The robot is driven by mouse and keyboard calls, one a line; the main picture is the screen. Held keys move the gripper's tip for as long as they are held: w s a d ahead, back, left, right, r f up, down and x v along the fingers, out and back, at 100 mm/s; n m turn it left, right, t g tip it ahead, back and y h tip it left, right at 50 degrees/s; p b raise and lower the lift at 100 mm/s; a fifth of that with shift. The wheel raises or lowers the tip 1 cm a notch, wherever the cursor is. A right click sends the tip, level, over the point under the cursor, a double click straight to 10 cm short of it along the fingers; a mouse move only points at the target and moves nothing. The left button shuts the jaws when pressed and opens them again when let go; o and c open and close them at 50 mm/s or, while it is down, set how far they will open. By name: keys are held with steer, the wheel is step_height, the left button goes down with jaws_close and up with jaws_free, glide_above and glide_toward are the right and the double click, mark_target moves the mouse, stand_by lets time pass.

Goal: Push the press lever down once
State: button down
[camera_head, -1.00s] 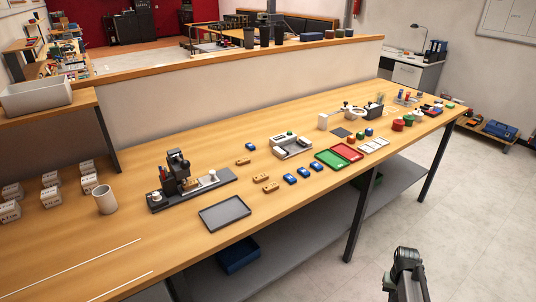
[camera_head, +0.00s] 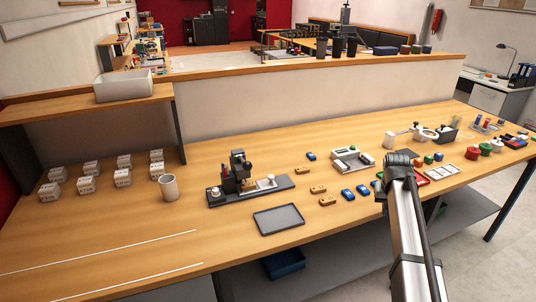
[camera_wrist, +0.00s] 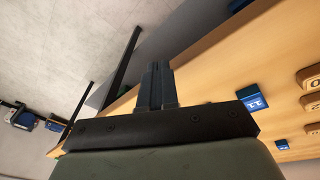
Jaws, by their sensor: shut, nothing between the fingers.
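The press (camera_head: 238,171) is a small black upright device on a dark base plate (camera_head: 276,189), in the middle of the bench in the head view. Its upper part is dark and compact, and I cannot clearly make out the lever. The press is not in the wrist view. My gripper (camera_wrist: 157,72) shows in the wrist view with its two fingers together and nothing between them. In the head view my arm reaches up from the lower right, well to the right of the press, and touches nothing that I can see.
A grey tray (camera_head: 278,219) lies in front of the press. Orange blocks (camera_head: 319,189) and blue blocks (camera_head: 348,195) lie to its right, before a white device (camera_head: 352,160). A white cup (camera_head: 169,187) and several pale cubes (camera_head: 123,177) stand to the left. The front-left bench is mostly clear.

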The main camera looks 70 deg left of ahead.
steer(key=s+a+r+n+y, duration=0.1)
steer(key=s+a+r+n, duration=0.1)
steer(key=s+a+r, duration=0.6)
steer(key=s+a+r+n+y, duration=0.1)
steer(key=s+a+r, duration=0.6)
steer(key=s, duration=0.4)
steer(key=s+a+r+n+g, duration=0.1)
steer(key=s+r+n, duration=0.1)
steer(key=s+r, duration=0.6)
steer(key=s+a+r+n+g, duration=0.1)
steer(key=s+a+r+n, duration=0.1)
steer(key=s+r, duration=0.6)
steer(key=s, duration=0.6)
steer(key=shift+a+r+y, duration=0.3)
steer(key=shift+r, duration=0.05)
steer(key=shift+f, duration=0.1)
glide_above(248, 164)
step_height(248, 164, down, 12)
steer(key=shift+r, duration=0.15)
steer(key=shift+f, duration=0.9)
